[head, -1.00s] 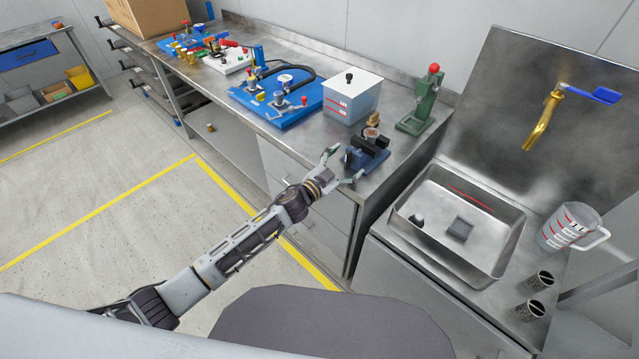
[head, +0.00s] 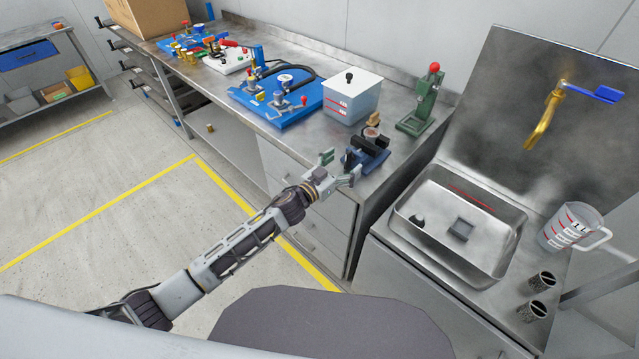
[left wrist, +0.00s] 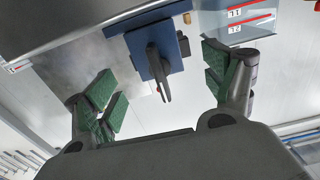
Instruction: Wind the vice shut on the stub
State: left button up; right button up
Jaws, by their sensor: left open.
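The blue vice (head: 372,160) stands near the front edge of the steel bench, with dark jaws. My left gripper (head: 341,166) is open and empty in front of the vice, at the bench edge. In the left wrist view the vice (left wrist: 140,50) lies ahead, and its dark handle (left wrist: 158,75) shows between my two green-padded fingers, apart from both. My right gripper is not in view.
A lidded clear box (head: 351,97) and a green press with a red knob (head: 418,105) stand behind the vice. A blue pump board (head: 275,100) is to the left. A steel sink (head: 460,215) and a measuring jug (head: 570,228) are at right.

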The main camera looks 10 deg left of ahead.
pick_arm(q)
jog(key=v, duration=1)
jog(key=shift+s, duration=0.2)
jog(key=shift+a, duration=0.1)
jog(key=shift+m, duration=0.3)
dwell(0.5)
